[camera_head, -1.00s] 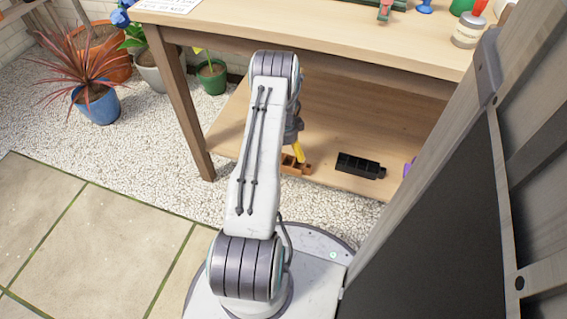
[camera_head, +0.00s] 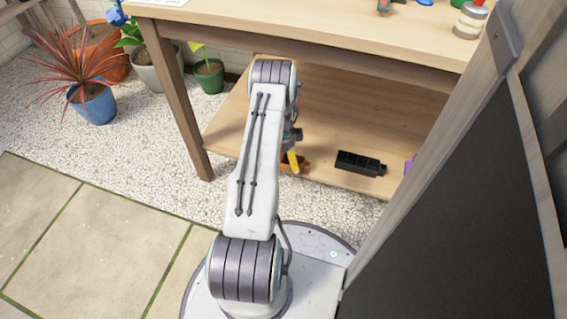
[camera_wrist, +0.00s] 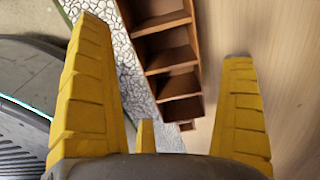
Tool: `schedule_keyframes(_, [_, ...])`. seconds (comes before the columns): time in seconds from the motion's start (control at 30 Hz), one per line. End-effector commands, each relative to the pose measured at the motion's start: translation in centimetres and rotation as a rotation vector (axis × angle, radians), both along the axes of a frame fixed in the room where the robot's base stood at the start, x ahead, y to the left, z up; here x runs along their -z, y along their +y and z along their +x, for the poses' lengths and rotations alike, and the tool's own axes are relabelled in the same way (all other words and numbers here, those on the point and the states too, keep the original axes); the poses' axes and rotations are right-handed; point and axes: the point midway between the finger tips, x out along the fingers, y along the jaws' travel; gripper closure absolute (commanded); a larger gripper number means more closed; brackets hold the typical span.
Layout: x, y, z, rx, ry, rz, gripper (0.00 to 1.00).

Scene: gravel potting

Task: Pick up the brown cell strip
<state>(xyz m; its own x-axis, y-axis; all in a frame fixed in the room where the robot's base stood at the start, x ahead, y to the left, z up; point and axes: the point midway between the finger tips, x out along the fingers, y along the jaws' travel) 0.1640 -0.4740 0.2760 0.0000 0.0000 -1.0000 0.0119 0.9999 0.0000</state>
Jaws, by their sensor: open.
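The brown cell strip (camera_wrist: 170,60) shows in the wrist view as a row of open compartments on the wooden shelf, close to the shelf's edge. In the head view only part of the brown cell strip (camera_head: 302,166) shows, beside my arm, which hides the rest. My gripper (camera_wrist: 165,75) is open, with its yellow fingers on either side of the strip in the wrist view. The strip appears between the fingers but is not gripped. In the head view one yellow finger of my gripper (camera_head: 292,160) shows just above the strip.
A purple thing (camera_head: 409,165) is partly hidden by a post at far right. The tabletop (camera_head: 300,25) overhangs the shelf, and a table leg (camera_head: 175,95) stands at left.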

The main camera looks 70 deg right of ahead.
Motion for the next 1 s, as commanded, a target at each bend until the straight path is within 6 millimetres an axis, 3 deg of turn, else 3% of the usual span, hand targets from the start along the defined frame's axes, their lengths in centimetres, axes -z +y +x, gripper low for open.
schedule_keyframes(0.03, [1.1, 0.0, 0.0, 0.0, 0.0, 0.001, 0.0])
schedule_keyframes(0.2, [2.8, 0.0, 0.0, -0.001, 0.0, 0.001, 0.0])
schedule_keyframes(0.5, [3.0, 0.0, 0.1, -0.001, 0.0, 0.0, 0.01])
schedule_keyframes(1.0, [2.9, -0.1, 0.0, -0.001, 0.0, 0.0, 0.46])
